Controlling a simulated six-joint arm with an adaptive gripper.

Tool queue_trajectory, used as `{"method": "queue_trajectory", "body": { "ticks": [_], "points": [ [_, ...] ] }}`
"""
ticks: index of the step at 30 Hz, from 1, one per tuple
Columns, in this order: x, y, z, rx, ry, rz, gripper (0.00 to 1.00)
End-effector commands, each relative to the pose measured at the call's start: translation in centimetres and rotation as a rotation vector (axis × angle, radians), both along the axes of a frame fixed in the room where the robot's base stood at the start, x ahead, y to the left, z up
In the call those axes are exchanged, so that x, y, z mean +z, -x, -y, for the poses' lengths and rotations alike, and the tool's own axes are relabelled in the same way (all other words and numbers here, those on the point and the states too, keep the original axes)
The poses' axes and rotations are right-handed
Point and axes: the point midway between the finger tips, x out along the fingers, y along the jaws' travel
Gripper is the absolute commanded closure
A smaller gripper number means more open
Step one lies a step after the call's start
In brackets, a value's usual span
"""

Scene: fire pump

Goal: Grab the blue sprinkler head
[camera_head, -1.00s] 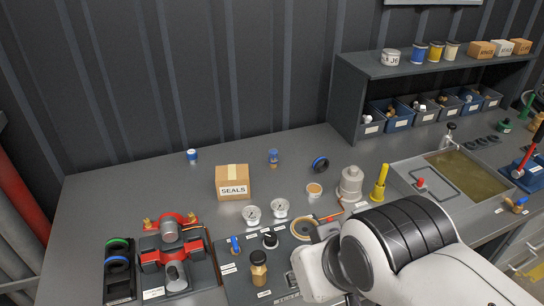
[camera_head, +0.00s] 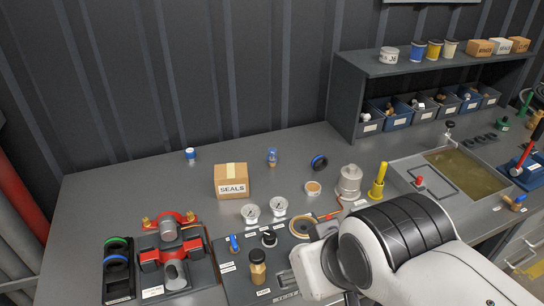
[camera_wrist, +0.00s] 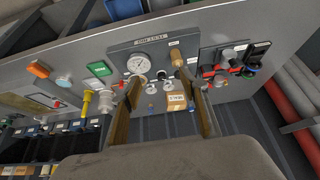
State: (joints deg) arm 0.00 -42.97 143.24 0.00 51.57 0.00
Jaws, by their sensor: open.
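The blue sprinkler head (camera_head: 272,157) is a small upright piece with a blue top and a brass-coloured part. It stands on the grey bench near the wall, behind and right of the SEALS box (camera_head: 231,181). In the wrist view a small blue spot left of the box, likely the sprinkler head (camera_wrist: 151,105), shows between the fingers. My gripper (camera_wrist: 163,84) is open and empty, its two brown fingers spread wide. It is well short of the sprinkler head. In the head view my white arm hides the gripper.
A grey canister (camera_head: 349,183), yellow-handled tool (camera_head: 379,182) and gauges (camera_head: 279,206) stand nearer. Bench around the sprinkler head is clear.

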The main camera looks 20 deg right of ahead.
Motion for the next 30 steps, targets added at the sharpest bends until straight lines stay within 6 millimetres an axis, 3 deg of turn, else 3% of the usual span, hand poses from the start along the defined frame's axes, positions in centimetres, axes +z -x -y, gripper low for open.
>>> {"method": "queue_trajectory", "body": {
  "ticks": [6,11,17,30],
  "points": [
    [0.1,-0.4,0.1,-0.004,0.003,0.003,0.56],
    [0.4,-1.9,0.7,-0.017,0.015,0.02,0.56],
    [1.0,-5.6,2.2,-0.043,0.047,0.064,0.56],
    [2.0,-15.7,6.1,-0.084,0.119,0.188,0.56]
  ]
}}
